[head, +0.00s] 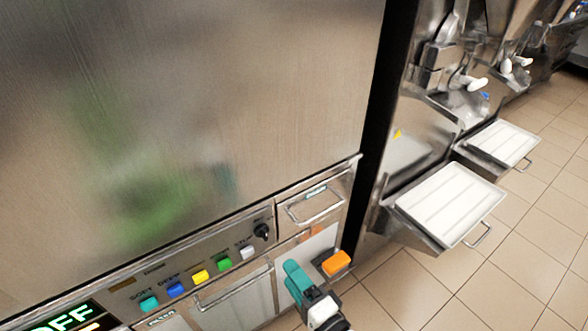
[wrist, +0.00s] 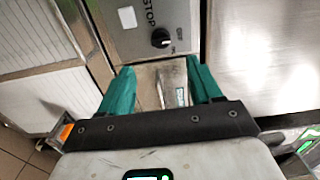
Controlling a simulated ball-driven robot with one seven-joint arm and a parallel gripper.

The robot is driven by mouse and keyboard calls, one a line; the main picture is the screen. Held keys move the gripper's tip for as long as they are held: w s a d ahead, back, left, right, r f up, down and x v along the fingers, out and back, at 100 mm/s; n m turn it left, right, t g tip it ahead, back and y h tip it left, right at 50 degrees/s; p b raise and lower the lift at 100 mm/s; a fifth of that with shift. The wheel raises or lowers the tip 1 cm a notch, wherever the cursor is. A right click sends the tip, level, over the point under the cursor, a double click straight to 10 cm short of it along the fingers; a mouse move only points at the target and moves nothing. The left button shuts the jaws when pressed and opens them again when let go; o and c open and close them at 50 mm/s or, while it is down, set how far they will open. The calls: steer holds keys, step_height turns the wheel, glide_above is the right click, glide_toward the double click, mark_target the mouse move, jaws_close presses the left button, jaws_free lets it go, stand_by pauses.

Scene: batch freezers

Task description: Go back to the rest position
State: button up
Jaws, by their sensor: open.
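My gripper (head: 293,270) is in front of the steel machine's lower front, just below the drawer (head: 318,192) with the bar handle. Its teal fingers show in the wrist view (wrist: 160,82), spread apart with nothing held between them. Part of the drawer front shows beyond the gap. The black knob (head: 261,231) and the white STOP button (head: 247,252) are on the panel; the knob also shows above the fingers in the wrist view (wrist: 160,38). I cannot tell how far the fingers are from the machine.
An orange block (head: 337,262) sticks out close right of my gripper. Coloured buttons (head: 200,276) and a display reading OFF (head: 68,318) line the panel. White trays (head: 450,203) on steel shelves jut out at the right. The tiled floor (head: 520,265) is open there.

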steer(key=s+d+f+n+g+h+p, duration=0.1)
steer(key=s+d+f+n+g+h, duration=0.2)
steer(key=s+d, duration=0.9)
steer(key=s+d+f+n+g+h+p, duration=0.1)
steer(key=s+d+f+n+g+h, duration=0.2)
steer(key=s+d+n+g+h, duration=0.4)
steer(key=s+d+g, duration=0.4)
steer(key=s+d, duration=0.2)
steer(key=d, duration=0.2)
steer(key=shift+n, duration=0.3)
